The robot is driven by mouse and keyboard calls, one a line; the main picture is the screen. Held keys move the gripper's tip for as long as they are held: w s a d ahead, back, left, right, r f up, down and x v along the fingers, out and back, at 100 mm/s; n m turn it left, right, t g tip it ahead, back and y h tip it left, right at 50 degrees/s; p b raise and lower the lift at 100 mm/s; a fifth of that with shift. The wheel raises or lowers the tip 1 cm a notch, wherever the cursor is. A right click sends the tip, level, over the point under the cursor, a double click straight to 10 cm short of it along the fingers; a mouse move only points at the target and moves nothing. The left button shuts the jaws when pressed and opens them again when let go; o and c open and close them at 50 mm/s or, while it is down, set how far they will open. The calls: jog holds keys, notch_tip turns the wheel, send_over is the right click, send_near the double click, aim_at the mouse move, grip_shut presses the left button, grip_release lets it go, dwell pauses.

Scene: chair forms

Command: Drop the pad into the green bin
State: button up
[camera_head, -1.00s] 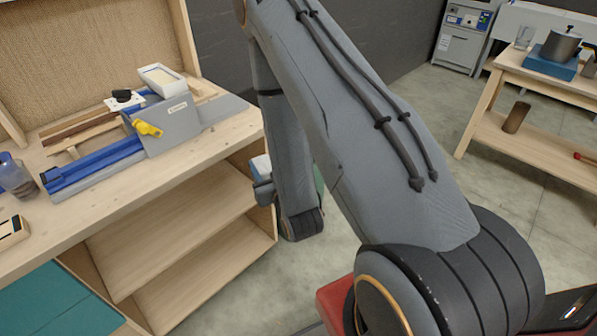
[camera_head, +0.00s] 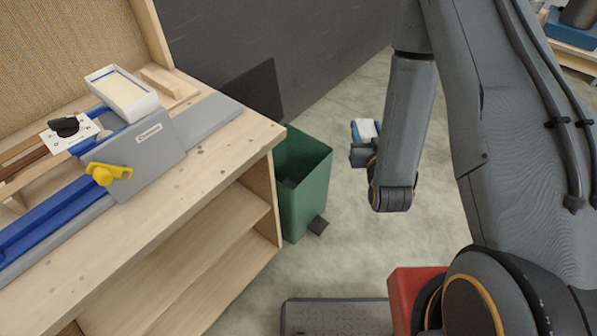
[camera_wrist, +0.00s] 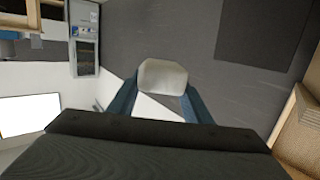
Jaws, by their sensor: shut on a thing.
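My gripper (camera_head: 364,134) hangs at the end of my arm, right of the green bin in the head view. It is shut on the pad (camera_head: 368,129), a small whitish block between the blue fingers. In the wrist view the pad (camera_wrist: 163,77) shows pale grey between the fingers. The green bin (camera_head: 308,190) stands on the floor against the right end of the workbench, its open top facing up. A gap of floor shows between bin and gripper in the picture. The bin does not show in the wrist view.
The wooden workbench (camera_head: 225,150) fills the left, with a blue and grey jig (camera_head: 150,140), a yellow knob (camera_head: 105,174) and a white tray (camera_head: 122,95). A dark wall (camera_head: 220,45) is behind. Floor right of the bin is clear.

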jog(key=w+a+f+n+g+y+b, duration=0.1)
jog(key=w+a+f+n+y+b, duration=0.15)
jog(key=w+a+f+b, duration=1.1)
jog(key=w+a+f+n+y+b, duration=0.25)
jog(key=w+a+f+b, duration=0.95)
jog(key=b, duration=0.8)
jog(key=s+d+f+b, duration=0.1)
jog(key=d+f+b, duration=0.2)
jog(key=f, duration=0.4)
jog(key=shift+s+d+f+m+b, duration=0.15)
jog(key=shift+s+f+m+b, duration=0.2)
jog(key=shift+b, duration=0.5)
jog(key=shift+w+r, duration=0.15)
jog(key=o, duration=1.1)
jog(key=p+v, duration=0.2)
jog(key=v, duration=0.5)
jog(key=shift+s+d, duration=0.25)
jog(key=shift+s, duration=0.05)
